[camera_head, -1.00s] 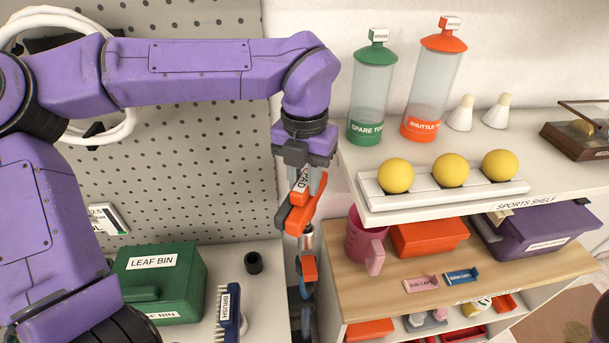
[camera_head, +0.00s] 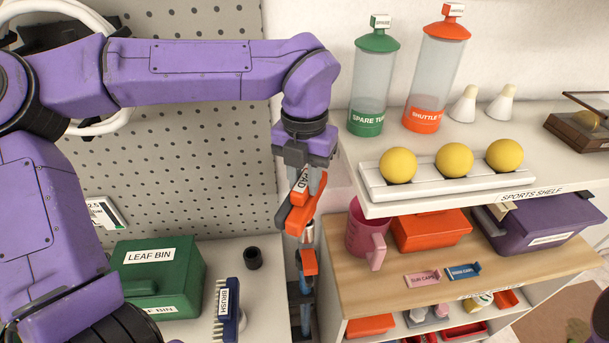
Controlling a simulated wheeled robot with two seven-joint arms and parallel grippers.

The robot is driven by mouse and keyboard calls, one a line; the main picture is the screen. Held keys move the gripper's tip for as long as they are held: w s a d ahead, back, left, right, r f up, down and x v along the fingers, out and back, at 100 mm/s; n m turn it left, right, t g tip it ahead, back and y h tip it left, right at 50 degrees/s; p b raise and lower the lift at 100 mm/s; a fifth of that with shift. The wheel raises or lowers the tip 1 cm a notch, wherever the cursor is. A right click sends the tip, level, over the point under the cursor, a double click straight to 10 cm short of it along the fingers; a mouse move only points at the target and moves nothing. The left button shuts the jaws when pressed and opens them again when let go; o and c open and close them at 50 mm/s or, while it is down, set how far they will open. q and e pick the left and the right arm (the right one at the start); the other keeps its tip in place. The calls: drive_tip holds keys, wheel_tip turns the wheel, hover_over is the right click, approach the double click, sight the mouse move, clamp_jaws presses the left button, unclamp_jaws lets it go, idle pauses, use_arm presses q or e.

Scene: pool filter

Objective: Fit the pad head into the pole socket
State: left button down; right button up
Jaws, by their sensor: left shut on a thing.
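The pad head (camera_head: 296,214) is an orange piece with a white label, in the middle of the head view. My left gripper (camera_head: 304,180) points down and is shut on it. The pole (camera_head: 307,285), blue with an orange collar (camera_head: 309,262) and a metallic top (camera_head: 307,237), stands upright below. The pad head is just above the pole top and overlaps it in the picture; I cannot tell whether they touch. The socket opening is hidden by the pad head. My right gripper is out of view.
A blue brush (camera_head: 229,310), a small black cup (camera_head: 253,258) and the green leaf bin (camera_head: 185,280) stand left of the pole. The sports shelf (camera_head: 440,202) is close on the right, with yellow balls (camera_head: 454,159) and tubes. A pegboard (camera_head: 200,160) is behind.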

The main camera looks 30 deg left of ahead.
use_arm(q)
drive_tip(key=shift+f+b, duration=0.7)
drive_tip(key=shift+f, duration=0.25)
drive_tip(key=c, duration=0.8)
unclamp_jaws()
wheel_tip(320, 180, up, 5)
drive_tip(key=p, duration=0.4)
drive_tip(key=shift+r+p, duration=0.15)
drive_tip(key=shift+p, duration=0.25)
